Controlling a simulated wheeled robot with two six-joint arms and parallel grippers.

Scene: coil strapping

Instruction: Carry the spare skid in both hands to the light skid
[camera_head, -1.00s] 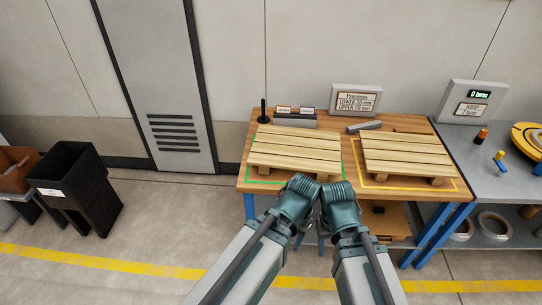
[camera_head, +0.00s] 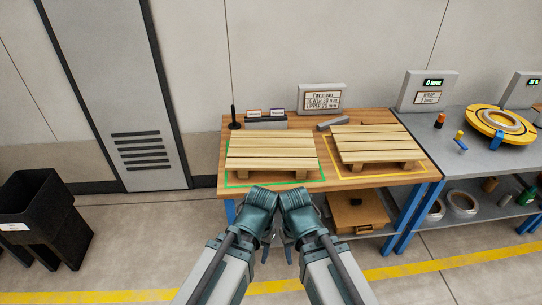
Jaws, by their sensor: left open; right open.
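Two wooden slatted skids lie flat on the wooden bench (camera_head: 205,183). One skid (camera_head: 270,153) sits inside a green outline at the left. The other skid (camera_head: 374,144) sits inside a yellow outline at the right. I cannot tell from the picture which is the spare and which the light one. My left gripper (camera_head: 266,250) and my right gripper (camera_head: 289,250) are close together in front of the bench's front edge, apart from both skids. Both are open and empty, with their fingers partly hidden by the wrists.
A sign (camera_head: 321,99) stands behind the skids, with a small labelled box (camera_head: 266,121) and a black post (camera_head: 234,120) at the back left. A grey table (camera_head: 470,160) with a yellow turntable (camera_head: 498,122) adjoins at right. Black bins (camera_head: 45,215) stand left. Floor is clear in front.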

